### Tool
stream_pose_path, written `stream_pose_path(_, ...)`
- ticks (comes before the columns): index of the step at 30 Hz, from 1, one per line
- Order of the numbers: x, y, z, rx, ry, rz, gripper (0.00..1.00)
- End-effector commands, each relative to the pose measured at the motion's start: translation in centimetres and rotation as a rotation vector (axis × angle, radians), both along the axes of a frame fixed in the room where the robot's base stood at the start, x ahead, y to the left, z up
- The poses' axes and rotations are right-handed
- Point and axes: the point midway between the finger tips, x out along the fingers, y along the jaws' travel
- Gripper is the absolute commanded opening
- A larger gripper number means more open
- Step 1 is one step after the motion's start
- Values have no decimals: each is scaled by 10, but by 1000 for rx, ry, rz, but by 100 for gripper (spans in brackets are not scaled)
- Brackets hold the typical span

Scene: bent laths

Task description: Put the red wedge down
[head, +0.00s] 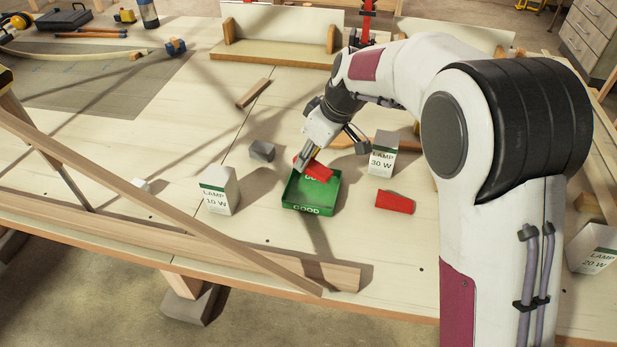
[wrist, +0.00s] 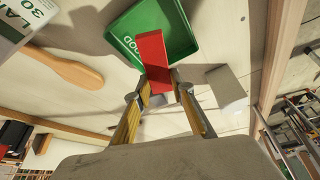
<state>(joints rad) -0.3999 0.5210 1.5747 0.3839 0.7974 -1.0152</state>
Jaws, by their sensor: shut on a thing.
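My gripper (head: 306,158) is shut on a red wedge (head: 318,171). The wedge also shows between my fingertips in the wrist view (wrist: 152,58), with its far end in front of a green tray (wrist: 183,40). The green tray (head: 311,203), marked GOOD, stands on the bench in the head view, and the held wedge is over its back part. I cannot tell whether the wedge touches the tray. A second red wedge (head: 395,202) lies on the bench to the right of the tray.
A grey block (head: 262,151) lies left of my gripper. White lamp boxes stand at left (head: 218,190), behind right (head: 383,154) and far right (head: 594,249). A wooden paddle-shaped piece (wrist: 68,68) lies near the tray. A long lath (head: 160,208) crosses the front left.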

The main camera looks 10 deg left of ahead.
Motion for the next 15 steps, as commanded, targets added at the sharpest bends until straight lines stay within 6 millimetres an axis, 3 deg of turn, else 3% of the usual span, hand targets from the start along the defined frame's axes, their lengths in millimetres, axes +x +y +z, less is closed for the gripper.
stream_pose_path(5, 0, 0, -17, 0, 2, -1, 2)
stream_pose_path(15, 0, 0, -19, 0, 0, -1, 2)
